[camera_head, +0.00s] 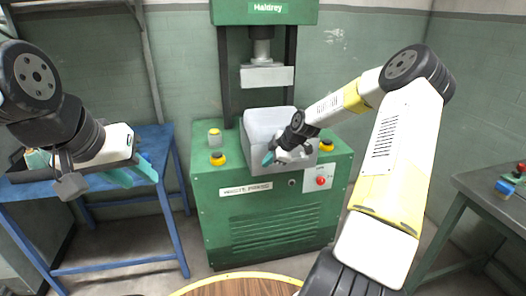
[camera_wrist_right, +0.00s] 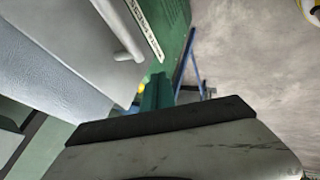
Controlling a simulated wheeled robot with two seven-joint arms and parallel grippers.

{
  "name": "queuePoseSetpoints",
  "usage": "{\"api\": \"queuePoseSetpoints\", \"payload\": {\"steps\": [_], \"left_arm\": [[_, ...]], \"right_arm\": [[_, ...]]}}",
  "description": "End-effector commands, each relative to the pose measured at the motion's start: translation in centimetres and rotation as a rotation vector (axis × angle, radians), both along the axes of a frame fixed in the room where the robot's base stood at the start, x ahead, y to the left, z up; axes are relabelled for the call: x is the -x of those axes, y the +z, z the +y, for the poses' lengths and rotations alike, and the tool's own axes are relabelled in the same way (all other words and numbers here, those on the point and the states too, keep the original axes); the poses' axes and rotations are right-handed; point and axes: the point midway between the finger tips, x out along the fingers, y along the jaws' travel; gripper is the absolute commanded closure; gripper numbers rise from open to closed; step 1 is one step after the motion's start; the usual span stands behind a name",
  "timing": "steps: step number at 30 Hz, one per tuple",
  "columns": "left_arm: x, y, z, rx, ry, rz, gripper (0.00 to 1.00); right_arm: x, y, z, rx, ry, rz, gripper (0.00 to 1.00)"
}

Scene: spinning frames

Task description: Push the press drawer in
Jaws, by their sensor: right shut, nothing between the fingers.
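The press drawer (camera_head: 312,154) is a grey box set in the green press (camera_head: 265,215), below the ram, with a pale block (camera_head: 268,119) in it. In the right wrist view, the drawer's grey front (camera_wrist_right: 88,28) and a bar handle (camera_wrist_right: 122,35) show at the upper left. My right gripper (camera_head: 269,158) is shut and empty at the drawer's front, covering part of it. Its teal fingers (camera_wrist_right: 157,93) show close to the front; I cannot tell if they touch it. My left gripper (camera_head: 128,177) is open and empty over the blue table, away from the press.
A blue table (camera_head: 150,140) with a dark tray stands left of the press. Yellow buttons (camera_head: 218,159) and a red button (camera_head: 321,181) are on the press. A grey bench (camera_head: 480,190) stands at the right. A round wooden top (camera_head: 240,287) is in front.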

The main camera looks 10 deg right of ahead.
Motion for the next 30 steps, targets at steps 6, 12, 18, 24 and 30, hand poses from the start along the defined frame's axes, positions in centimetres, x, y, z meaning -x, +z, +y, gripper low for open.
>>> {"api": "queuePoseSetpoints", "payload": {"steps": [6,12,18,24,30], "left_arm": [[0.0,0.0,0.0,0.0,0.0,0.0,0.64],[0.0,0.0,0.0,0.0,0.0,0.0,0.64],[0.0,0.0,0.0,0.0,0.0,0.0,0.64],[0.0,0.0,0.0,0.0,0.0,0.0,0.64],[0.0,0.0,0.0,0.0,0.0,0.0,0.64]], "right_arm": [[-2.6,-2.8,1.5,0.0,-0.001,-0.002,1.0],[-4.9,-2.7,1.5,0.0,-0.001,0.0,1.0],[-5.5,-2.7,1.5,0.0,-0.001,0.001,1.0],[-5.5,-2.7,1.4,0.0,-0.001,0.001,1.0],[-5.6,-2.7,1.4,0.0,-0.001,0.001,1.0]]}}
